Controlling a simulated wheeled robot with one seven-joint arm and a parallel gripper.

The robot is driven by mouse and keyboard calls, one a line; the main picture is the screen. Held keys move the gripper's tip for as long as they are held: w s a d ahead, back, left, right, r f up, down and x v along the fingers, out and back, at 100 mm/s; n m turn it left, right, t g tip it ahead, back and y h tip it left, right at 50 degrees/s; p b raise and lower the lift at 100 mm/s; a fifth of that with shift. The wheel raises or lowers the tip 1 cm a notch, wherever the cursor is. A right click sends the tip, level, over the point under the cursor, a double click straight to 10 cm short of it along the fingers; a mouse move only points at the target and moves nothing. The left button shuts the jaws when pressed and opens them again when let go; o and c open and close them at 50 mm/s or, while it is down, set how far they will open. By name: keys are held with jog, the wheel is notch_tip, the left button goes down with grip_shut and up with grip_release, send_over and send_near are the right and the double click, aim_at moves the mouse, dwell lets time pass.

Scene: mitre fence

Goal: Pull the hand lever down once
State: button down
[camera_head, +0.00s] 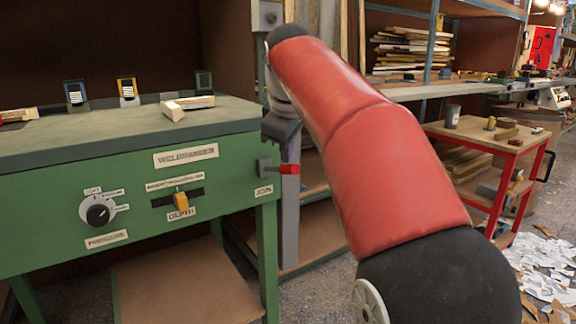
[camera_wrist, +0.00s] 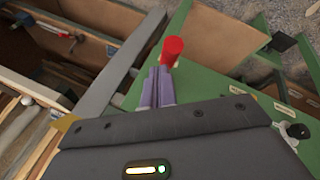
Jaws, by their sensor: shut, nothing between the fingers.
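The hand lever (camera_head: 289,169) has a red grip and sticks out from a grey mount at the right end of the green cabinet's front, above a label reading JOIN. Its red grip also shows in the wrist view (camera_wrist: 172,48), just beyond my fingertips. My gripper (camera_wrist: 160,76) has its two purple-grey fingers shut together with nothing between them. In the head view my gripper's dark body is just above the lever, and its fingertips are hard to make out. The fingertips look close to the grip; I cannot tell whether they touch.
The green cabinet (camera_head: 125,200) also carries a dark dial (camera_head: 97,213) and a yellow slider (camera_head: 181,202). A wood piece (camera_head: 187,106) lies on its top. A grey post (camera_head: 289,225) stands beside the lever. A red-framed cart (camera_head: 487,147) is at the right.

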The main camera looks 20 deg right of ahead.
aim_at(292, 166)
jog(key=shift+s+d+f+b, duration=0.1)
jog(key=shift+s+f+b, duration=0.15)
jog(key=shift+f+b, duration=0.5)
jog(key=shift+s+d+f+b, duration=0.1)
jog(key=shift+s+f+b, duration=0.2)
jog(key=shift+f+b, duration=0.45)
jog(key=shift+s+d+f+b, duration=0.1)
jog(key=shift+s+f+b, duration=0.15)
jog(key=shift+f+b, duration=0.5)
dwell(1.8)
dwell(0.6)
jog(key=shift+w+a+r+p, duration=0.1)
jog(key=shift+w+r+p, duration=0.25)
jog(key=shift+r+p, duration=0.8)
jog(key=shift+w+a+r+p, duration=0.15)
jog(key=shift+w+r+p, duration=0.2)
jog(key=shift+r+p, duration=0.8)
jog(key=shift+w+a+r+p, duration=0.1)
jog(key=shift+w+r+p, duration=0.35)
jog(key=shift+p, duration=1.2)
jog(key=shift+s+r, duration=0.1)
jog(key=shift+r, duration=0.05)
jog(key=r+p, duration=0.1)
jog(key=p, duration=0.1)
jog(key=w+r+p, duration=0.1)
jog(key=r+p, duration=0.2)
jog(key=p, duration=0.1)
jog(key=shift+w+a+r, duration=0.3)
jog(key=shift+s, duration=0.1)
